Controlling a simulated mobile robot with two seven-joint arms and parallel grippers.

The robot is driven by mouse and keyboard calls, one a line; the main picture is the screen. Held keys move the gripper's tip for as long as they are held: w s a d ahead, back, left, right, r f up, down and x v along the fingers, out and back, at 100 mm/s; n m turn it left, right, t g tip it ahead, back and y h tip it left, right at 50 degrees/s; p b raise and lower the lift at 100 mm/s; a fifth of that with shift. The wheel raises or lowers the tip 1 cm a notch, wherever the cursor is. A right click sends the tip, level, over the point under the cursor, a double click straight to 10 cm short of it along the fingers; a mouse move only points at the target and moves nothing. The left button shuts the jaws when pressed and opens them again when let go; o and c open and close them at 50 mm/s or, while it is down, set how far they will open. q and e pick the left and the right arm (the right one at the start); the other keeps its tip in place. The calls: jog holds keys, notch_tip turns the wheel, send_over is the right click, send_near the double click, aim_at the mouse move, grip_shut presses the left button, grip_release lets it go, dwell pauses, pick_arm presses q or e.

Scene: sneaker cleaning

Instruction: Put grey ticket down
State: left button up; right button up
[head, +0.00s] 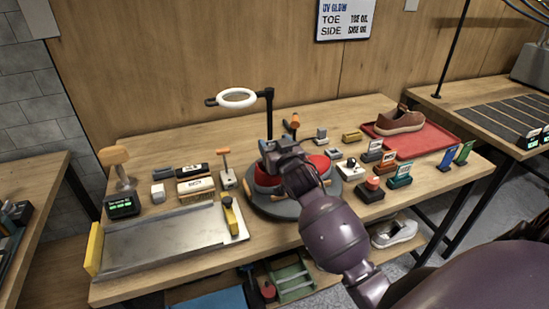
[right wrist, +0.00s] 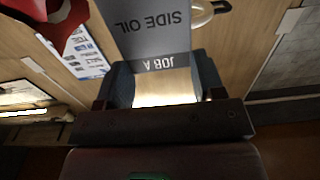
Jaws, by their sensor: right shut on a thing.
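The grey ticket (right wrist: 150,28) fills the upper middle of the right wrist view. It reads "SIDE OIL" and "JOB A", upside down in that view. My right gripper (right wrist: 163,85) is shut on its lower end, with one finger on each side. In the head view my right gripper (head: 272,150) is over the round dark turntable (head: 285,211) with red items (head: 319,164) on it. The ticket cannot be made out clearly there. My left gripper is in neither view.
Small coloured card stands (head: 400,172) and a red button box (head: 371,187) are at the right. A red tray (head: 432,140) holds a brown shoe (head: 400,121). A ring lamp (head: 237,98) stands behind the turntable. A metal plate (head: 165,243) lies front left.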

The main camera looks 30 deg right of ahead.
jog(key=shift+f+b, duration=0.3)
jog(key=shift+f, duration=1.8)
jog(key=shift+f, duration=0.15)
jog(key=o, duration=0.8)
jog(key=shift+o, duration=0.2)
